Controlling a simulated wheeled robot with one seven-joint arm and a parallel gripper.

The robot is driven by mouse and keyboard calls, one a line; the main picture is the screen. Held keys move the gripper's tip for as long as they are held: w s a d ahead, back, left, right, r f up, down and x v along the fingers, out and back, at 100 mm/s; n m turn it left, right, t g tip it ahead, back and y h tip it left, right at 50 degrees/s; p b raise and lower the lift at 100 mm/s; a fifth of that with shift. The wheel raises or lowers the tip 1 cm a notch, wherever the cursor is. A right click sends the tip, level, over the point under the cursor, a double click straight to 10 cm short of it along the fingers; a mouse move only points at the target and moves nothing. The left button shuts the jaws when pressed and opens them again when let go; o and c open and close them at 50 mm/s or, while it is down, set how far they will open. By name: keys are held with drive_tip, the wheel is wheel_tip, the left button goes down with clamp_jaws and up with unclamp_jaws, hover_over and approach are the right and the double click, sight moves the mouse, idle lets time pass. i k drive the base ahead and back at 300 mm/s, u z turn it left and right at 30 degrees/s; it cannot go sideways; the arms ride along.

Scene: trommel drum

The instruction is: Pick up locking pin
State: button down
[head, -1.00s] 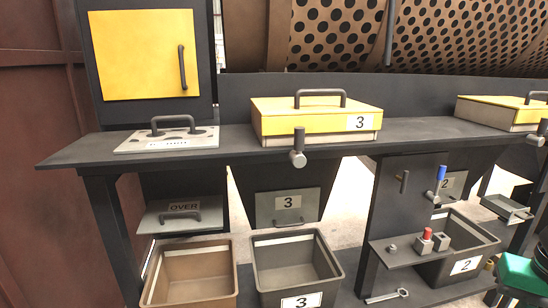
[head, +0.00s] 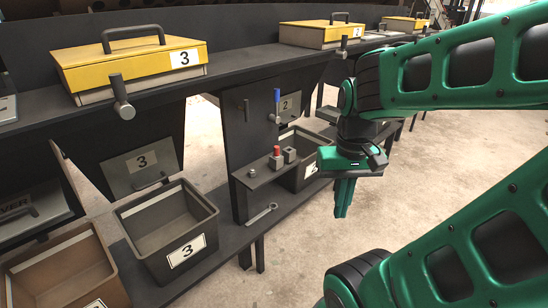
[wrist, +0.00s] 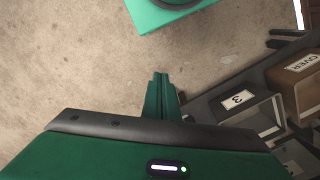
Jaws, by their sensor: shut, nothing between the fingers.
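I cannot tell for certain which part is the locking pin. A small shelf (head: 262,174) holds a red-topped piece (head: 277,153), a grey block (head: 290,155) and a small grey piece (head: 252,173). A dark peg (head: 245,108) and a blue-handled lever (head: 276,104) are on the panel above it. My green gripper (head: 343,212) points down to the right of the shelf, over open floor, apart from all of these. Its fingers are shut and empty; they also show in the wrist view (wrist: 161,78).
A wrench (head: 261,214) lies on the low ledge below the shelf. Bin 3 (head: 141,217) stands left, a brown bin (head: 60,272) further left. A yellow-topped box (head: 122,62) sits on the long bench. The concrete floor (head: 300,265) in front is clear.

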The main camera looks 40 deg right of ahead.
sight(276, 155)
drive_tip(key=k, duration=0.65)
drive_tip(key=z, duration=0.25)
drive_tip(key=i, duration=1.1)
drive_tip(key=u, duration=0.5)
drive_tip(key=i, duration=0.5)
drive_tip(key=z, duration=0.05)
